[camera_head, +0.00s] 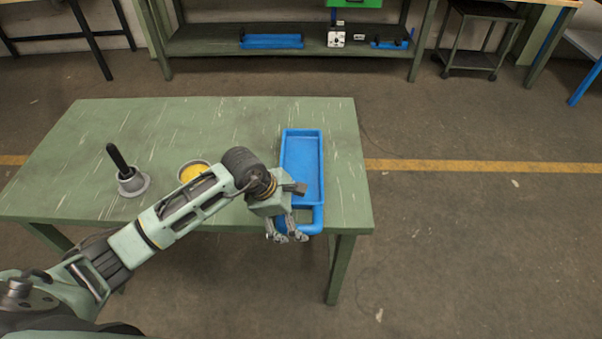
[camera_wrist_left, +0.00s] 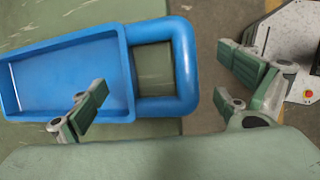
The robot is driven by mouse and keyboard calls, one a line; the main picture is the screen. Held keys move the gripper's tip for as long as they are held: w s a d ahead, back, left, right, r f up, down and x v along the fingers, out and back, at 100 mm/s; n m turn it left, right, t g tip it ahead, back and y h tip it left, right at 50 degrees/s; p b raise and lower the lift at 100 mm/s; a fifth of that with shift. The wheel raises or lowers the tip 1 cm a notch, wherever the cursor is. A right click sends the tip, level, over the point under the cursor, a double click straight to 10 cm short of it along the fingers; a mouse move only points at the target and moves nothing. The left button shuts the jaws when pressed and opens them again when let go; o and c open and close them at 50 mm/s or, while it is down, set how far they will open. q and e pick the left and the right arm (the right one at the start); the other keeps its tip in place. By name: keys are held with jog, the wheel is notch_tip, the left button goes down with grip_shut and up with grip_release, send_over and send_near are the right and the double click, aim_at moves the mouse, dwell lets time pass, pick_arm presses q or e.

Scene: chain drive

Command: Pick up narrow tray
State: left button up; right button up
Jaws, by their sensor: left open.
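The narrow tray (camera_head: 304,165) is blue and rectangular. It lies near the right end of the green table, with its loop handle (camera_head: 317,218) at the front edge. My left gripper (camera_head: 287,237) is open and empty at the table's front edge, close to the handle. In the left wrist view the tray (camera_wrist_left: 70,70) fills the left side. There the handle (camera_wrist_left: 185,65) shows between the spread fingers of my left gripper (camera_wrist_left: 165,85); I cannot tell its height above the handle. The arm hides part of the tray's near left side. My right gripper is not in view.
The green table (camera_head: 100,130) also holds a yellow-filled bowl (camera_head: 193,171) and a grey cup-like base with a black handle (camera_head: 130,181). A shelf bench (camera_head: 290,40) with blue items stands behind. The floor right of the table is clear.

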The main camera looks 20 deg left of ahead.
pick_arm(q)
jog(key=shift+x, duration=1)
jog(key=shift+r, duration=0.1)
jog(key=c, duration=2.1)
jog(key=shift+w+d+r, duration=0.1)
jog(key=shift+w+r, duration=0.2)
jog(key=shift+c, duration=0.4)
jog(key=shift+f, duration=0.1)
